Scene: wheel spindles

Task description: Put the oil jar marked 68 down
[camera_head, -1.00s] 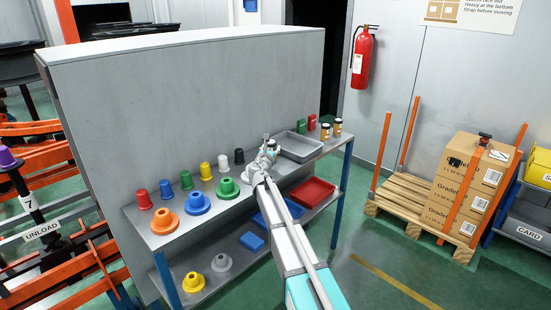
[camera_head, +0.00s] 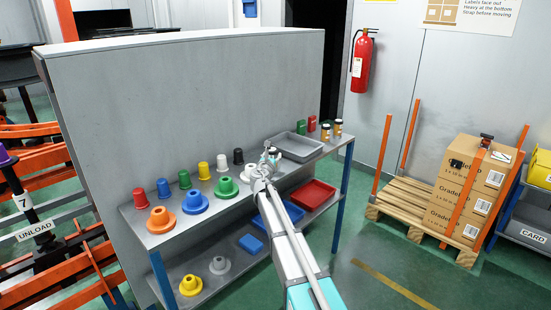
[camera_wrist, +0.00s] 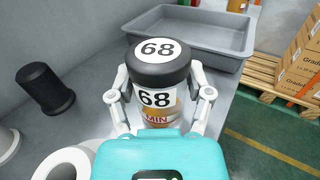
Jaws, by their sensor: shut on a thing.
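The oil jar marked 68 (camera_wrist: 158,75) is upright in the wrist view, with a black lid, a white label and amber contents. My gripper (camera_wrist: 160,92) is shut on it, one finger on each side. In the head view my gripper (camera_head: 264,168) is over the upper shelf (camera_head: 247,188) of the grey bench, in front of the grey tray. The jar is small and partly hidden there. Its base is hidden behind my gripper in the wrist view, so I cannot tell whether it touches the shelf.
A grey tray (camera_wrist: 190,35) lies just beyond the jar. A black cup (camera_wrist: 45,88) stands to the left, with a white ring-shaped part (camera_wrist: 68,165) nearer. Other jars (camera_head: 331,130) stand at the shelf's far end. Coloured flanged parts (camera_head: 195,202) stand to the left.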

